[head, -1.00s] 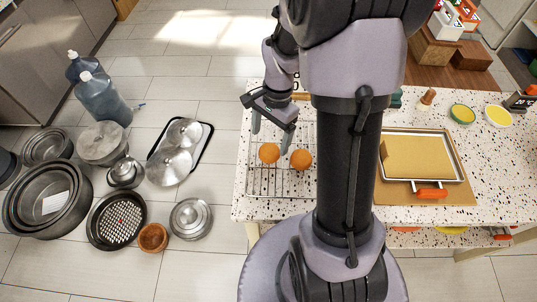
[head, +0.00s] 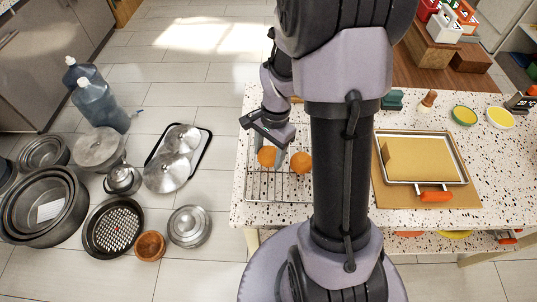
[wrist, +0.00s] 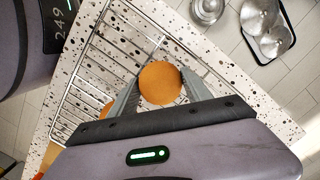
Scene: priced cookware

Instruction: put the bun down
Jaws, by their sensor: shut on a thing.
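My gripper (head: 268,158) has come down over the left of two round orange-brown buns (head: 267,155) and is shut on it. In the wrist view this bun (wrist: 160,84) sits between the two grey fingers, one on each side. The bun is on or just above the wire rack (head: 280,188); I cannot tell if any gap is under it. The second bun (head: 300,162) sits on the rack just to the right, apart from the held one. In the wrist view it is mostly hidden behind my gripper.
The rack lies on a speckled counter (head: 350,205). To the right is a tray with a tan slab (head: 420,158) and an orange-handled tool (head: 436,197). Yellow bowls (head: 500,117) stand farther right. Pots and pans (head: 113,222) cover the floor at left.

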